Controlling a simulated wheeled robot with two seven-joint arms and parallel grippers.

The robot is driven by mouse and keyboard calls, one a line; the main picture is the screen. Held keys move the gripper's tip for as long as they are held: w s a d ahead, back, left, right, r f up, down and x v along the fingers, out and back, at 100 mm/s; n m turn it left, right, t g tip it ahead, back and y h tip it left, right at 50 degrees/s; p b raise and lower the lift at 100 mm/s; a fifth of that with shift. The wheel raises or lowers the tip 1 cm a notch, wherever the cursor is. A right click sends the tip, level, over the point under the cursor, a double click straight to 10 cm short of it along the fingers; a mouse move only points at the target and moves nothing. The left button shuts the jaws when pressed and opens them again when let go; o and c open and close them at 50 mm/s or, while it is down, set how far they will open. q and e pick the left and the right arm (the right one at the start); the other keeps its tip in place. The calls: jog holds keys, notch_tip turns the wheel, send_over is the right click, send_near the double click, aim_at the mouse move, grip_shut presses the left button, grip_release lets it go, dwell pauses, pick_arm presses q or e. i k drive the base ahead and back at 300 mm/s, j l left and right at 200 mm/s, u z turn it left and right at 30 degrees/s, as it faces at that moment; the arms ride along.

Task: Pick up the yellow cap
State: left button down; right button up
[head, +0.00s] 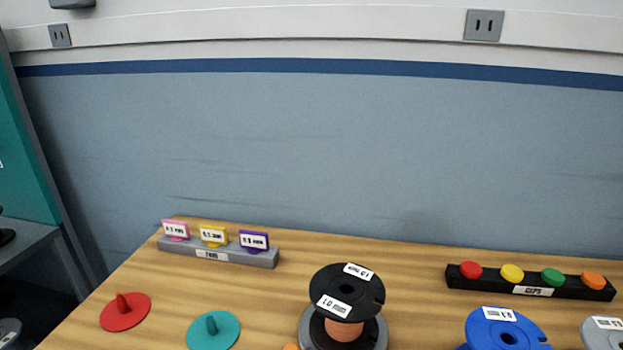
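The yellow cap (512,273) is a small round cap sitting in the black caps rack (482,284) at the back right of the table. It stands between a red cap (470,269) on its left and a green cap (552,277) on its right. An orange cap (593,281) is at the right end of the same rack. The rack has a white label on its front. Neither of my grippers shows in the head view.
On the wooden table (420,270) stand a black spool (347,285), a blue spool (480,325) and a grey spool (598,335). A grey rack (175,246) with tags is at back left. Red (118,316) and teal (225,330) discs lie front left. A wall rises behind.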

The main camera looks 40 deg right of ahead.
aim_at(511, 274)
jog(key=z, duration=2.6)
